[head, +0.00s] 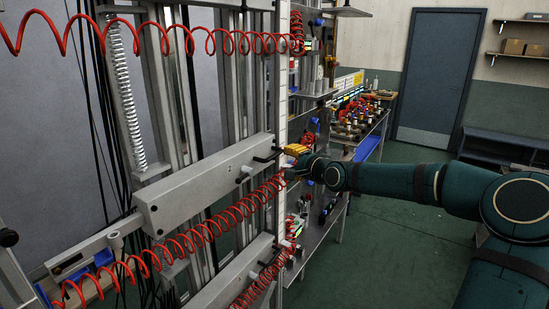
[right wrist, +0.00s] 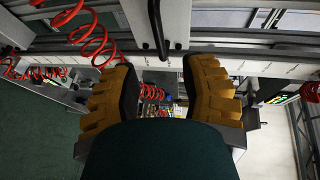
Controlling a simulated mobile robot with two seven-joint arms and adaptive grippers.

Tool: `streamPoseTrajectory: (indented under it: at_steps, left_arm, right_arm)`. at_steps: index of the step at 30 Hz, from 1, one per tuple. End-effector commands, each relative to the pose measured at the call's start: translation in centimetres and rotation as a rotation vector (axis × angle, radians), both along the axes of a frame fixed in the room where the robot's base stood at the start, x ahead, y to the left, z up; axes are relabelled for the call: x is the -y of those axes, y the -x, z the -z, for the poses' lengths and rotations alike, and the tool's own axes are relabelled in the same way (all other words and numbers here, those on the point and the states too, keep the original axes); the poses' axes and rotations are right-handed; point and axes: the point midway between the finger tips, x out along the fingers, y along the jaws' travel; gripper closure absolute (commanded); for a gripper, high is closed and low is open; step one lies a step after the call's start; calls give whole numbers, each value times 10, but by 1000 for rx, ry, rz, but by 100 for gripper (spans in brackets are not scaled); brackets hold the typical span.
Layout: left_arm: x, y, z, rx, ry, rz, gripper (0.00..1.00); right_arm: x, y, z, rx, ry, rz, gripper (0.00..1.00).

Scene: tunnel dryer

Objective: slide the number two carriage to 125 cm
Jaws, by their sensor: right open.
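A long grey carriage beam (head: 200,185) lies across the upright rails in the head view, with a black bar handle (head: 268,155) at its right end. My right gripper (head: 297,150), with yellow fingers, is beside this handle. In the right wrist view the gripper (right wrist: 157,78) is open and empty, and the black handle (right wrist: 158,28) stands ahead, between the lines of the two fingers. A white upright scale strip (head: 283,85) runs behind the gripper; its figures are too small to read. My left gripper is out of view.
Another grey carriage (head: 235,275) sits lower on the rails. Red coiled hoses (head: 215,228) hang close in front of the beam. A metal bench (head: 325,222) with fittings stands behind my right gripper. The green floor (head: 395,250) at right is clear beneath my arm.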

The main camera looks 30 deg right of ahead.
Motion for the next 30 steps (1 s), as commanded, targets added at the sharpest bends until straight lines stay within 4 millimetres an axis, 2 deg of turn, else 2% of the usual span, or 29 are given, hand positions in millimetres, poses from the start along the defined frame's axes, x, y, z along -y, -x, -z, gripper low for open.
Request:
streamPoseTrajectory:
  at_steps: [21, 30]
  left_arm:
    - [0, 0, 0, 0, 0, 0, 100]
    - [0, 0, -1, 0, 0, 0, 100]
  right_arm:
    - [-1, -79, 15, 1, -1, -1, 57]
    - [0, -92, 18, -1, 0, -1, 57]
